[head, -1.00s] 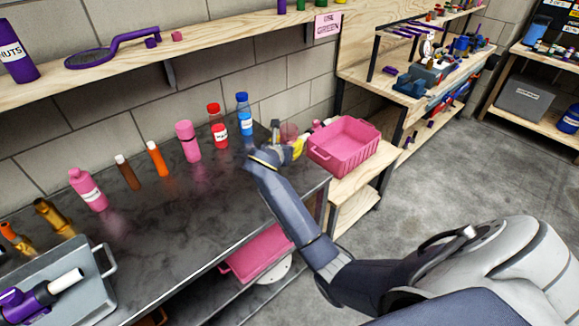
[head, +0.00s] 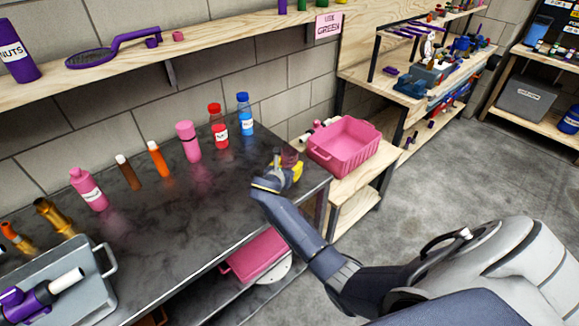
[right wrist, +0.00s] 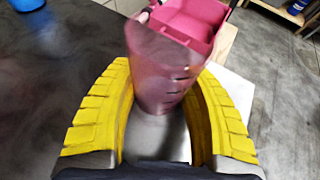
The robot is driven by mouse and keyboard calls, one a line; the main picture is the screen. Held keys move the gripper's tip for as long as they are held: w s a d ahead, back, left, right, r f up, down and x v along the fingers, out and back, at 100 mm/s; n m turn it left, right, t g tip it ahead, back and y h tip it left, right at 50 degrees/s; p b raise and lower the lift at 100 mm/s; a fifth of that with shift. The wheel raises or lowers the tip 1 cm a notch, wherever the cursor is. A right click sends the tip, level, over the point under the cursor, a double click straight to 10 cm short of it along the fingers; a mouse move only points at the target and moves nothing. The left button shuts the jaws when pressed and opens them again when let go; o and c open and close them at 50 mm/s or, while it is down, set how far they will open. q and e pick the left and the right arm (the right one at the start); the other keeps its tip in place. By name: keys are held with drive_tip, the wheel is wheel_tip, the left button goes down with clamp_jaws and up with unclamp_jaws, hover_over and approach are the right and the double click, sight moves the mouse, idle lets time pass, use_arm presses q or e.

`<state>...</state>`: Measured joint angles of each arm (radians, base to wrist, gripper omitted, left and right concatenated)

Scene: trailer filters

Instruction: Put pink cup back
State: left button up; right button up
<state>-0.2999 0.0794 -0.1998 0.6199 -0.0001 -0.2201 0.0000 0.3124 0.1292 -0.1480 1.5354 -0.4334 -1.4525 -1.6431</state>
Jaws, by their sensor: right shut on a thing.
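The pink cup (right wrist: 155,65) is see-through, with dark marks on its side. My right gripper (right wrist: 160,110) has its yellow fingers on both sides of the cup and is shut on it. In the head view the cup (head: 290,157) shows partly behind my right gripper (head: 287,172), at the right end of the dark worktable (head: 220,215). I cannot tell if the cup touches the tabletop. My left gripper is not in view.
A pink bin (head: 343,145) stands on the wooden bench right of the table. Pink (head: 188,142), red (head: 218,127) and blue (head: 245,113) bottles line the table's back. A grey tray (head: 85,300) is at front left. The table's middle is clear.

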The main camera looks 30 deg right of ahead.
drive_tip(key=shift+f, duration=0.1)
drive_tip(key=o, duration=1.3)
drive_tip(key=v, duration=1.2)
